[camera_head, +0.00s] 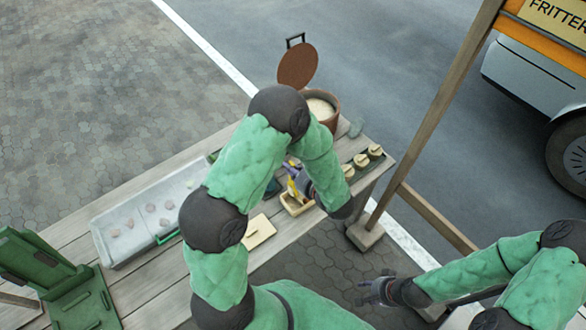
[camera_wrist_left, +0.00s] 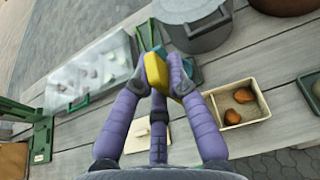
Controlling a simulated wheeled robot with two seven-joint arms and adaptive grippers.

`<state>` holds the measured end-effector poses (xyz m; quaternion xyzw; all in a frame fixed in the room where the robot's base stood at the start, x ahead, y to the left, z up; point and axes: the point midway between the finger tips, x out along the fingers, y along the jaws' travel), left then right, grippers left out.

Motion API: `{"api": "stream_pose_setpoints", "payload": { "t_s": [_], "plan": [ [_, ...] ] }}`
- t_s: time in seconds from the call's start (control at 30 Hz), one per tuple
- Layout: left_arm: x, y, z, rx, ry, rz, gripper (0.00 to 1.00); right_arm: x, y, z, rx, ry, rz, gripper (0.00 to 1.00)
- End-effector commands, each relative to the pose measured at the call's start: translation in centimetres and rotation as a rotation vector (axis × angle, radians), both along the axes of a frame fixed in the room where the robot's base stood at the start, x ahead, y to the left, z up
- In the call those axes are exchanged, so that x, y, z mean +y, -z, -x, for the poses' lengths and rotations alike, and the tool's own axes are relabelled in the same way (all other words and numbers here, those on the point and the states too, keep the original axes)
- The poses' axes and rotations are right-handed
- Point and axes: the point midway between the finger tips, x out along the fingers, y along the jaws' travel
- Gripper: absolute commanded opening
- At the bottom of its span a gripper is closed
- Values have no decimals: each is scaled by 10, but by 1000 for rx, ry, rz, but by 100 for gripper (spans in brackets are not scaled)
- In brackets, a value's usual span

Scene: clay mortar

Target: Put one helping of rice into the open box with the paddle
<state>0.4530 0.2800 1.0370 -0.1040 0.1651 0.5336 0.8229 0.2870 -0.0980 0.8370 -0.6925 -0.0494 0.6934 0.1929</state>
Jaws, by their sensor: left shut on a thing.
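My left gripper (camera_head: 299,184) is shut on a yellow piece (camera_wrist_left: 156,72), apparently the paddle's handle. The rest of the paddle is hidden or cannot be made out. The open box (camera_wrist_left: 262,117) is beige, has a divider and holds two brown pieces on one side. It lies just right of the left gripper in the wrist view, and below the gripper in the head view (camera_head: 297,211). The pale rice (camera_head: 319,107) is in a brown pot (camera_head: 333,121) with its lid raised, at the table's far end. My right gripper (camera_head: 377,291) is empty, fingers apart, off the table.
A grey lidded pot (camera_wrist_left: 198,38) stands beyond the left gripper. A clear-topped tray (camera_head: 125,235) and a green stand (camera_head: 60,285) are on the left. A wooden post (camera_head: 430,110) stands beside the table.

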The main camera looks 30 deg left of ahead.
Motion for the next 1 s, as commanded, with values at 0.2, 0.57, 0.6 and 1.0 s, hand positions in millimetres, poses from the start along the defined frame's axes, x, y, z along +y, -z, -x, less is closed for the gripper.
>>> {"api": "stream_pose_setpoints", "payload": {
  "t_s": [0.2, 0.57, 0.6, 1.0],
  "plan": [
    [-1, 1, 1, -1, 0, -1, 0, 0, 3, 0, 0, 0, 0, 40],
    [-1, 20, 1, 0, 0, -1, 0, 0, 15, 0, 0, 0, 0, 40],
    [-1, 24, 1, 0, 0, -1, 0, 0, 17, 0, 0, 0, 0, 40],
    [-1, 59, 1, -1, -1, -1, 0, 0, 44, 0, 0, 0, 0, 40]
  ]
}}
